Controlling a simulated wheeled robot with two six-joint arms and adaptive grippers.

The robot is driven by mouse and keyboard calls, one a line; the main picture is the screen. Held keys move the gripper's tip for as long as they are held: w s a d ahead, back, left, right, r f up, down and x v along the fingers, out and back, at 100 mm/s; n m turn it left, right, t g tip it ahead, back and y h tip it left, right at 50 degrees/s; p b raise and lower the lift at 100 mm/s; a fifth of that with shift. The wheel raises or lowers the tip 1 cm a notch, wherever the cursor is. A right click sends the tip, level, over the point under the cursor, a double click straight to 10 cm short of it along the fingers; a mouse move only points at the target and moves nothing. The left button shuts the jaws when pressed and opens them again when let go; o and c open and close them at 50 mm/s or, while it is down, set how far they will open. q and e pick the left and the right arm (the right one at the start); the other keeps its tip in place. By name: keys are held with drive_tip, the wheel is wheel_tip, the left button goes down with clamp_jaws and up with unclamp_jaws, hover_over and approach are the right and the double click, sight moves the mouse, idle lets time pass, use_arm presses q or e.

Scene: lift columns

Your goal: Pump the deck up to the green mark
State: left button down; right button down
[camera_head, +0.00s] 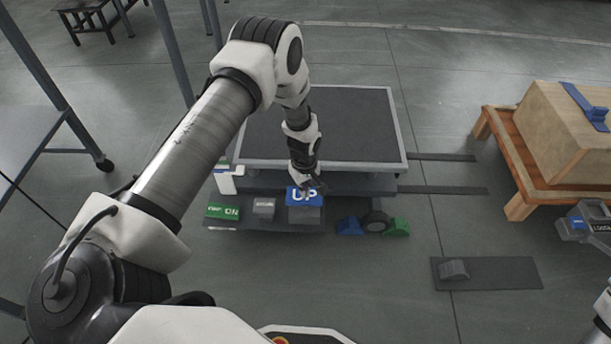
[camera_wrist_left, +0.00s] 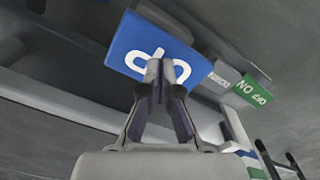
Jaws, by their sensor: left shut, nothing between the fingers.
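The deck (camera_head: 404,150) is a dark platform with a light grey rim, low above the floor in the head view. In front of it is a blue UP pedal plate (camera_head: 305,197), beside a grey pedal (camera_head: 264,208) and a green ON pedal (camera_head: 222,212). A white upright strip (camera_head: 226,182) with coloured bands stands at the deck's near left; its bands look green and blue in the left wrist view (camera_wrist_left: 250,160). My left gripper (camera_head: 308,184) is shut and empty, its tips at the UP plate (camera_wrist_left: 150,48); contact is unclear.
A wooden table (camera_head: 520,180) with a large box (camera_head: 570,125) stands at the right. A blue and green piece with a black wheel (camera_head: 376,222) lies right of the pedals. A dark floor plate (camera_head: 500,272) lies at lower right. Grey frame legs (camera_head: 60,90) stand at left.

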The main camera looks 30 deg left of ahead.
use_arm(q)
drive_tip(key=shift+f+b, duration=1.5)
drive_tip(key=shift+f, duration=1.15)
wheel_tip(320, 180, up, 7)
drive_tip(key=p, duration=0.7)
drive_tip(key=shift+f, duration=0.15)
drive_tip(key=shift+f, duration=0.15)
drive_tip(key=shift+f+b, duration=2.25)
drive_tip(key=shift+f, duration=0.9)
wheel_tip(320, 180, up, 7)
drive_tip(key=p, duration=0.6)
drive_tip(key=shift+f+p, duration=0.2)
drive_tip(key=shift+p, duration=0.1)
drive_tip(key=shift+f, duration=0.1)
